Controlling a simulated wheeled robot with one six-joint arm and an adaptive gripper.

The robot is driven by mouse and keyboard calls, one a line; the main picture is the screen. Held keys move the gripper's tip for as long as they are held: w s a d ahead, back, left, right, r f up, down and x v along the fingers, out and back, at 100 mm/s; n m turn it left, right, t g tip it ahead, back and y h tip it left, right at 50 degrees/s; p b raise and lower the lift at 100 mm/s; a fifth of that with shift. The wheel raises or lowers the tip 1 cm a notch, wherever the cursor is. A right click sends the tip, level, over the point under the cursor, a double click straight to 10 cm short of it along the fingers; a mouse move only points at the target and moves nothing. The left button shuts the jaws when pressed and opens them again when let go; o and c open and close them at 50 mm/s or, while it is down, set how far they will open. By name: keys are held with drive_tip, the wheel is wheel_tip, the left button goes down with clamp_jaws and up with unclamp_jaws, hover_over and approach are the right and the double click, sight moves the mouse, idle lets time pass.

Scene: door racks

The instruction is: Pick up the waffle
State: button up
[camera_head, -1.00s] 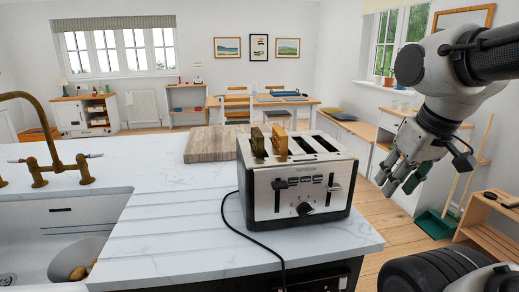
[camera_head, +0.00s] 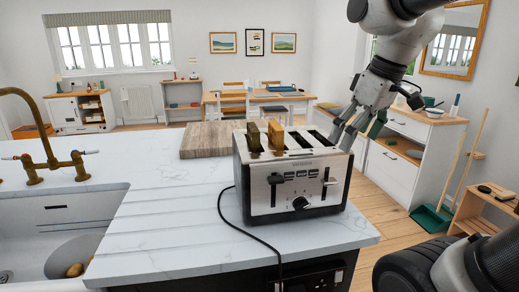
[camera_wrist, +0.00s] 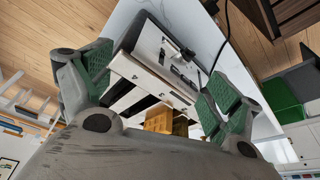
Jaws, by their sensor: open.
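The toaster (camera_head: 300,190) stands on the white counter, with two browned slices upright in its left slots. The golden slice (camera_head: 278,138), which looks like the waffle, is the right one. The darker slice (camera_head: 255,138) is to its left; two slots to the right are empty. In the wrist view the golden slice (camera_wrist: 158,120) and the darker slice (camera_wrist: 181,126) show low between my fingers, beside the empty slots. My gripper (camera_head: 343,133) is open and empty by the toaster's right rear side, apart from the slices.
A wooden board (camera_head: 208,140) lies on the counter behind the toaster. The toaster's black cord (camera_head: 228,222) runs over the front counter edge. A sink (camera_head: 50,225) with a brass tap (camera_head: 48,150) is at left. The counter (camera_head: 160,215) between sink and toaster is clear.

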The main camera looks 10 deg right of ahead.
sight(253, 126)
drive_tip(key=w+a+r+n, duration=0.1)
drive_tip(key=w+a+n, duration=0.1)
drive_tip(key=w, duration=0.1)
drive_tip(key=w+a+r+n+g+y, duration=0.1)
drive_tip(key=w+a+n, duration=0.1)
drive_tip(key=w, duration=0.1)
drive_tip(key=w+a+r+n, duration=0.1)
drive_tip(key=w+a, duration=0.1)
drive_tip(key=a, duration=0.1)
drive_tip(key=shift+w+r+n, duration=0.2)
drive_tip(key=shift+w+n, duration=0.2)
drive_tip(key=w+a+r+n+g+y, duration=0.1)
drive_tip(key=w+a+n+g+y, duration=0.1)
drive_tip(key=w+a+n, duration=0.55)
drive_tip(key=shift+m, duration=0.35)
drive_tip(key=x, duration=0.2)
drive_tip(key=a+x, duration=0.1)
drive_tip(key=x, duration=0.2)
drive_tip(key=a+x, duration=0.1)
drive_tip(key=x, duration=0.2)
drive_tip(key=shift+r, duration=0.3)
drive_tip(key=shift+c, duration=0.4)
drive_tip(key=c, duration=0.9)
